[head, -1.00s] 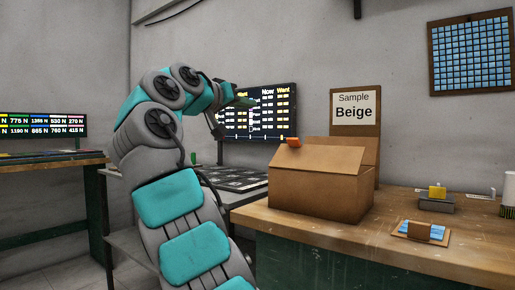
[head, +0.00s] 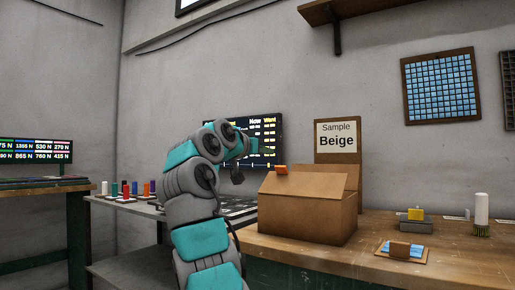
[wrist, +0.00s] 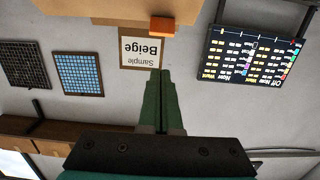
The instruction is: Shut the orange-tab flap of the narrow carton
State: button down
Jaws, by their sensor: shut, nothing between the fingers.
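The brown carton (head: 300,218) stands on the wooden bench. In the wrist view, which is upside down, the orange tab (wrist: 162,26) shows beside part of the carton (wrist: 90,8) at the top edge. My gripper (wrist: 160,73) has green fingers, shut together and empty. The fingers point toward the tab, with a visible gap between them in the picture.
A "Sample Beige" board (head: 337,138) stands behind the carton. A dark screen (head: 268,128) is behind my arm. Right of the carton lie a small tile tray (head: 400,250), a grey block with a yellow top (head: 416,220) and a white brush (head: 481,210).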

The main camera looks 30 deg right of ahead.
aim_at(275, 188)
jog(key=shift+w+d+f, duration=0.35)
jog(key=shift+d+f, duration=0.2)
jog(key=shift+d, duration=0.3)
jog(key=shift+w+d+f, duration=0.35)
jog(key=shift+d+f, duration=0.25)
jog(key=shift+d, duration=0.2)
jog(key=shift+w+d+f, duration=0.35)
jog(key=shift+d+f, duration=0.2)
jog(key=shift+d, duration=0.3)
jog(key=shift+r, duration=0.1)
